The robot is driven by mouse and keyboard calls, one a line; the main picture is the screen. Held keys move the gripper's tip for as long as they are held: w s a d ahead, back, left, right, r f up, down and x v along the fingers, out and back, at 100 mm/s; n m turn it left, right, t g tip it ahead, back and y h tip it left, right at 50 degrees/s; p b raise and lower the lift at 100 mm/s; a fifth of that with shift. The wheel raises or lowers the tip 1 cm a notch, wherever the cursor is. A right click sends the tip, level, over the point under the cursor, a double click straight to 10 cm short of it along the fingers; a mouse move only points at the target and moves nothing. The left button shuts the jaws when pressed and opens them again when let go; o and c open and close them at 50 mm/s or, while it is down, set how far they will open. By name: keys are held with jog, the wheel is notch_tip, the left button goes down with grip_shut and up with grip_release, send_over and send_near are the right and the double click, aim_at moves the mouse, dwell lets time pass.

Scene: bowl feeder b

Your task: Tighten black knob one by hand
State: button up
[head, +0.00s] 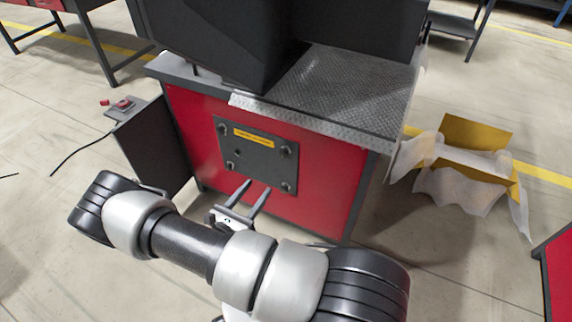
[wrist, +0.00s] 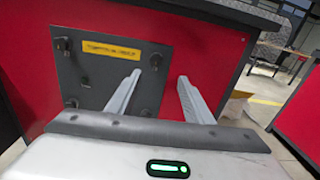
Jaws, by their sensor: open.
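A dark panel (head: 258,158) with a yellow label sits on the red front of the machine. It carries a black knob at each corner: upper left (head: 222,128), upper right (head: 286,151), lower left (head: 230,165) and lower right (head: 286,187). I cannot tell which is knob one. In the wrist view the upper right knob (wrist: 156,60) shows between and beyond the fingertips. My gripper (head: 257,186) is open and empty, in front of the panel's lower part. Its two fingers also show in the wrist view (wrist: 158,76), pointing toward the panel.
A metal tread ledge (head: 340,90) juts out above the panel. A dark box-like door (head: 155,147) stands at the left. An open yellow box with wrapping (head: 470,150) lies on the floor at the right.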

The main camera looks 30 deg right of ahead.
jog(key=f, duration=0.1)
jog(key=b, duration=0.3)
send_near(282, 155)
jog(key=shift+n+t, duration=0.3)
jog(key=shift+n, duration=0.1)
jog(key=x, duration=0.8)
jog(key=shift+d, duration=0.3)
jog(key=c, duration=1)
jog(key=shift+c, duration=0.2)
jog(key=shift+m, duration=0.3)
